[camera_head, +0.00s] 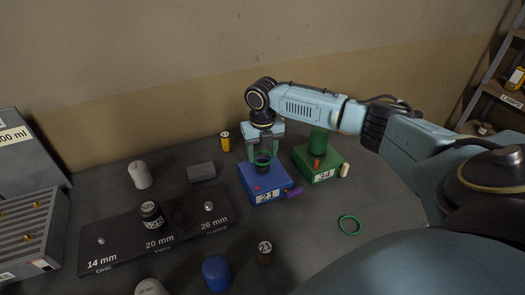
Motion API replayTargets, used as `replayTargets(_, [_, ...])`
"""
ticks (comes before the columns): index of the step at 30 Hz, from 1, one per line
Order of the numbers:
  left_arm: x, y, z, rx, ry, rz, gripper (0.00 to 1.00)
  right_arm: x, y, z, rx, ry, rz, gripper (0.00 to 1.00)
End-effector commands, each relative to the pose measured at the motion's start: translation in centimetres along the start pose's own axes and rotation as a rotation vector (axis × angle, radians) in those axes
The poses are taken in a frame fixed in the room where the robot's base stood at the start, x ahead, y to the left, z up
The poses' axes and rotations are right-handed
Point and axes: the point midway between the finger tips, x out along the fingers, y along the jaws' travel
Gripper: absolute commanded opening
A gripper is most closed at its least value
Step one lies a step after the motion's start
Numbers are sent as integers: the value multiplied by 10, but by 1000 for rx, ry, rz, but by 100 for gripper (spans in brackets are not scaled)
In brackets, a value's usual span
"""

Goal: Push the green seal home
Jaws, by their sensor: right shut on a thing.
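My right gripper (264,152) points down over the blue block (258,187) marked 21. Its two fingers are shut on a green seal (263,160), a ring at the top of the dark fitting on that block. Whether the ring is seated all the way around cannot be told at this size. Another green ring (349,225) lies flat and loose on the table to the right. My left gripper is not in view.
A green block (326,170) with a green cylinder (319,141) stands close to the right of the blue block. A black size board (180,222), a grey block (201,172) and a yellow-black cylinder (225,142) stand left. The front-right tabletop is mostly clear.

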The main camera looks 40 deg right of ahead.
Motion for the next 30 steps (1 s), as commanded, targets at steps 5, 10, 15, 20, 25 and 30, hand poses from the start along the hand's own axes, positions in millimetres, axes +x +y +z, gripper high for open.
replayTargets(5, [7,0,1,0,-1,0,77,5,0,0,0,0,0,34])
replayTargets(10, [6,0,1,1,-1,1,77,4,0,0,1,-1,0,34])
replayTargets(15, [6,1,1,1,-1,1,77,5,0,0,1,-1,0,34])
replayTargets(20, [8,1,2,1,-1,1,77,12,0,1,1,-1,0,34])
replayTargets(25, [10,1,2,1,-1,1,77,18,0,1,2,-1,-1,34])
replayTargets(30, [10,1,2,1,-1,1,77,19,0,2,1,-1,0,34])
